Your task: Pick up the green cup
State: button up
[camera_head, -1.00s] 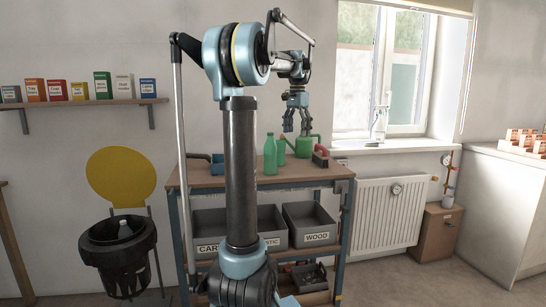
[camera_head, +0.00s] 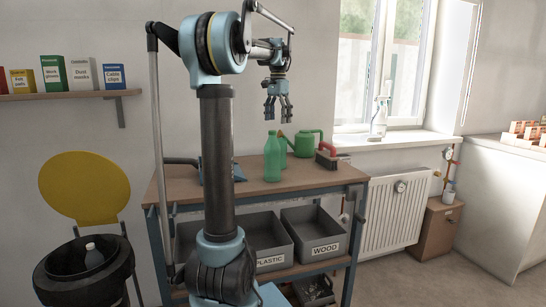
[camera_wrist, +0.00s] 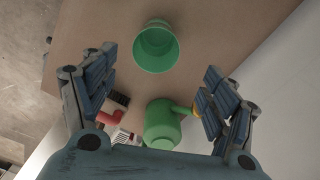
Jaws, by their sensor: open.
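The green cup (camera_wrist: 155,47) stands on the brown worktop in the wrist view, its open mouth facing the camera. My gripper (camera_wrist: 160,66) is open and empty, its fingers spread to either side below the cup in the picture, touching nothing. In the head view my gripper (camera_head: 277,116) hangs fingers-down above the worktop (camera_head: 310,178). There a green strip shows behind the green bottle (camera_head: 272,160); I cannot tell whether it is the cup.
A green watering can (camera_head: 306,143), also in the wrist view (camera_wrist: 162,125), and a red-handled brush (camera_head: 327,155) stand near the cup. Grey bins (camera_head: 315,250) sit on the shelf below. A window sill (camera_head: 395,143) and radiator (camera_head: 390,220) are to the right.

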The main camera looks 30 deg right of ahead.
jog(key=shift+s+d+f, duration=0.1)
jog(key=shift+f, duration=4.2)
jog(key=shift+s+d+f, duration=0.1)
jog(key=shift+f, duration=4.15)
jog(key=c, duration=0.6)
jog(key=shift+c, duration=0.2)
